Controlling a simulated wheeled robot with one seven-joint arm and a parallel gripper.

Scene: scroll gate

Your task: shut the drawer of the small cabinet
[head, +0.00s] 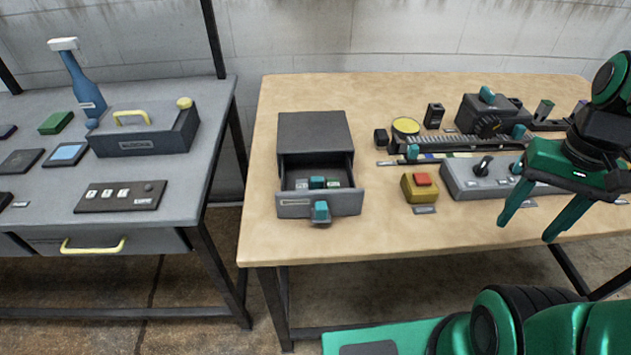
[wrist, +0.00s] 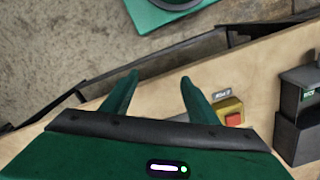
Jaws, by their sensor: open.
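The small dark grey cabinet (head: 314,132) stands at the left of the wooden table in the head view. Its drawer (head: 294,208) is pulled out toward the table's front edge, with a teal knob (head: 321,211) on its front. Small teal, grey and green items lie inside the drawer. My gripper (head: 524,230) is open and empty, to the right of the drawer and well apart from it, over the front part of the table. In the wrist view, my gripper (wrist: 158,82) shows two spread green fingers with nothing between them. I cannot make out the drawer for certain there.
A yellow box with a red button (head: 421,186) and a grey switch panel (head: 475,179) stand between the drawer and my gripper. The yellow box also shows in the wrist view (wrist: 228,108). Bare tabletop (head: 390,230) lies in front of them. A grey workbench (head: 190,165) stands at left.

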